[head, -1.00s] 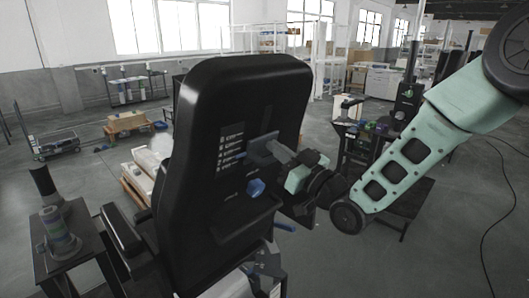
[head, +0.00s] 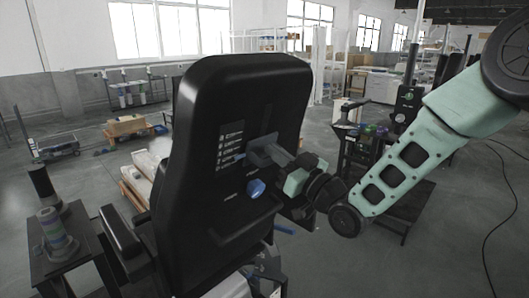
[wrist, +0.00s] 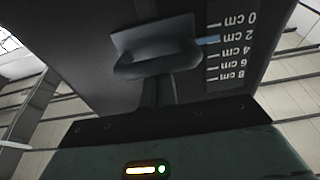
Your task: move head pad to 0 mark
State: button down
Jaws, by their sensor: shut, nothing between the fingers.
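The black chair back (head: 205,110) stands upright in the middle of the head view. A printed scale (head: 231,146) is on it; in the wrist view the scale (wrist: 235,48) reads upside down, 0 to 8 cm. A blue pointer (wrist: 208,41) lies at about the 2 cm mark. A grey head pad piece (wrist: 152,38) sits beside the scale. My gripper (head: 272,155) is shut and empty at this piece, in front of the slot area. Whether it touches the piece is unclear.
A blue knob (head: 256,188) sits on the chair back below my gripper. A small side table (head: 75,255) with cylinders stands at left. A dark workbench (head: 375,150) with small items is behind my arm. Open floor lies at right.

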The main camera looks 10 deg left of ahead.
jog(key=shift+w+a+f+b, duration=0.1)
jog(key=shift+a+f+b, duration=0.05)
jog(key=shift+f+b, duration=0.5)
jog(key=shift+r, duration=0.25)
dwell(0.4)
jog(key=shift+d+r, duration=0.2)
jog(key=shift+r, duration=0.4)
jog(key=shift+s, duration=0.2)
jog(key=b+v, duration=0.4)
jog(key=v, duration=0.5)
dwell(0.4)
dwell(0.6)
